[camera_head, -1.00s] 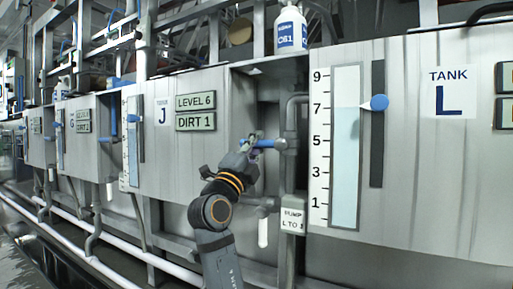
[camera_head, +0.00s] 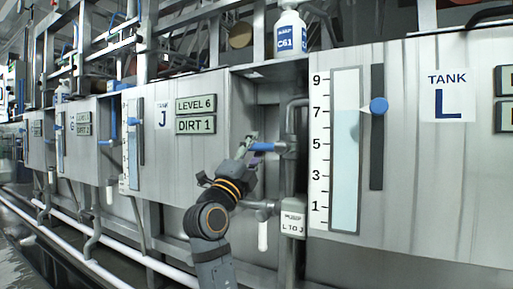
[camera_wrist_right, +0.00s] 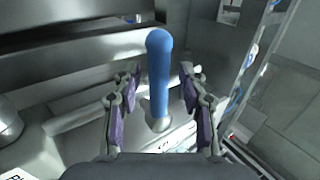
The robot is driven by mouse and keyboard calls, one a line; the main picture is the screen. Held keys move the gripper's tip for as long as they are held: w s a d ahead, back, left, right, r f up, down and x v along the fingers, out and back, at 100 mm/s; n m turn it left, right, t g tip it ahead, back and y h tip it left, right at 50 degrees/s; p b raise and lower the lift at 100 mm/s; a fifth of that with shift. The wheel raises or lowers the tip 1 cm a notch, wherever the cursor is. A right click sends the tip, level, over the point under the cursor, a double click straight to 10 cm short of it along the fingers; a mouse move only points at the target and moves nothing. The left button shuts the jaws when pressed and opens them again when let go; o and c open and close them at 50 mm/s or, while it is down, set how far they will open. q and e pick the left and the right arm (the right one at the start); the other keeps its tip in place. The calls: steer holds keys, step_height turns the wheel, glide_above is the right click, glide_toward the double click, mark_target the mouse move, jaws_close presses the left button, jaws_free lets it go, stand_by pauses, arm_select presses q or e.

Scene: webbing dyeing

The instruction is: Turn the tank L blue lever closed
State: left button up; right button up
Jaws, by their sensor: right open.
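The blue lever (camera_head: 262,147) sticks out to the left from a valve fitting on the vertical pipe between tanks J and L, roughly level. My right gripper (camera_head: 249,146) is at the lever's free end and partly hides it. In the wrist view the blue lever (camera_wrist_right: 159,75) stands between the two purple-padded fingers of the open right gripper (camera_wrist_right: 158,80), with a gap on each side. The tank L label (camera_head: 448,95) is on the panel at the right. My left gripper is not in view.
The pipe (camera_head: 292,120) and an "L TO J" sign (camera_head: 292,223) are right of the gripper. A level gauge (camera_head: 345,150) and its slider with a blue knob (camera_head: 379,105) are on tank L. A white bottle (camera_head: 290,35) stands above. A white-handled part (camera_head: 263,236) hangs below the lever.

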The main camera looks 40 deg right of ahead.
steer(key=v, duration=0.6)
steer(key=shift+a+f, duration=0.15)
